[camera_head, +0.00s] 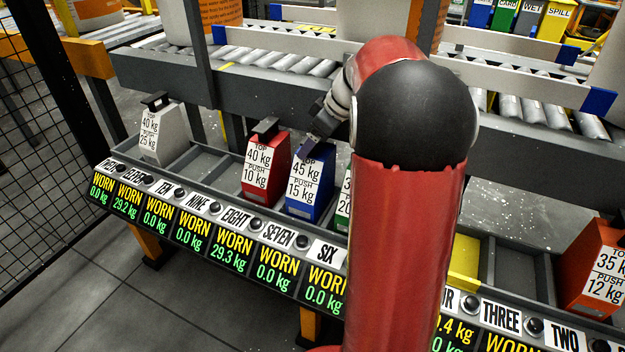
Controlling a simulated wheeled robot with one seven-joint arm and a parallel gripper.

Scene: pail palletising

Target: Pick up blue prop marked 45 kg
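The blue prop (322,180) stands upright in a slot of the grey rack, its white label reading "TOP 45 kg, PUSH 15 kg". My gripper (312,142) is at the top of the blue prop, over its handle. The dark fingers are small and overlap the handle, so I cannot tell whether they are closed on it or touching it. The blue prop's base appears to be down in the rack.
A red prop (276,178) stands close on the left. A green prop (346,188) is mostly hidden behind my arm on the right. A white prop (173,140) stands farther left, an orange-red one (589,260) far right. A roller conveyor (270,100) runs behind the rack.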

